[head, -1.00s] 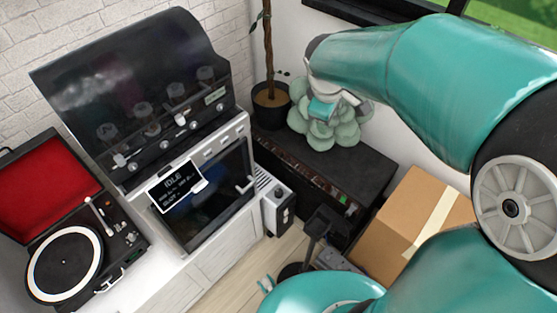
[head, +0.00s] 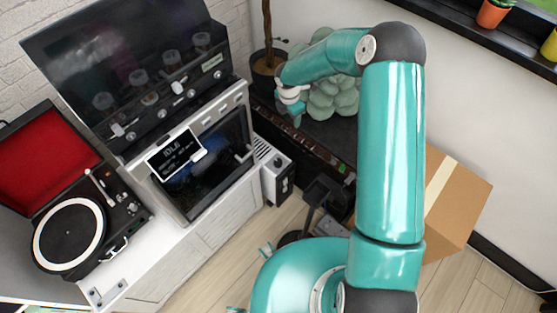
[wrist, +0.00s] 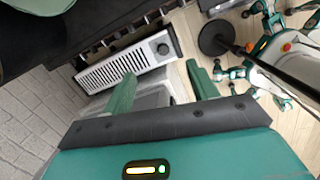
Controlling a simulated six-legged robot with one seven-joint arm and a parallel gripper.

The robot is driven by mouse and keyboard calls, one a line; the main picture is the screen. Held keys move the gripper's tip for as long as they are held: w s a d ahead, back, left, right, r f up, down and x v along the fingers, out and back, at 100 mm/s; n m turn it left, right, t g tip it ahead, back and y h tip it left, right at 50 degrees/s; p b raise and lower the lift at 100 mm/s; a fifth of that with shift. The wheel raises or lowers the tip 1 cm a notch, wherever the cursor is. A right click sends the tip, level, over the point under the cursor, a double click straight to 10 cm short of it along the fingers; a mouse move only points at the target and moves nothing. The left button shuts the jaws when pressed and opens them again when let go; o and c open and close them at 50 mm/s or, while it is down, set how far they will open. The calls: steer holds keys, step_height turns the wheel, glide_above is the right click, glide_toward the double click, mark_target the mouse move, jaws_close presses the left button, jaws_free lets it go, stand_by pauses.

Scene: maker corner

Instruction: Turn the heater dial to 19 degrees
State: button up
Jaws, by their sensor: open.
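The heater (head: 274,170) is a narrow white box with a slotted top, standing on the floor beside the grey cabinet. Its dark dial (head: 284,185) is on the end panel; the setting is too small to read. In the wrist view the heater's slotted top (wrist: 115,68) lies beyond my fingers, and the round dark dial (wrist: 163,48) is at its right end. My gripper (wrist: 163,84) is open, its two green fingers apart with nothing between them. In the head view my gripper (head: 296,119) points down, above and behind the heater, apart from the dial.
The oven-like machine (head: 205,165) with a screen stands left. A black stand (head: 322,192) and a cardboard box (head: 460,205) are right. Bare floor (head: 235,262) lies in front.

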mark_target(278, 161)
steer(key=a+f+n, duration=0.1)
steer(key=f, duration=0.9)
steer(key=a+f+n, duration=0.1)
steer(key=f+n, duration=0.1)
steer(key=f, duration=0.8)
steer(key=a+f+n+y, duration=0.1)
steer(key=a+f, duration=0.1)
steer(key=f, duration=0.8)
steer(key=shift+s+a+f+n+g, duration=0.1)
steer(key=shift+n+g, duration=0.3)
steer(key=c, duration=1)
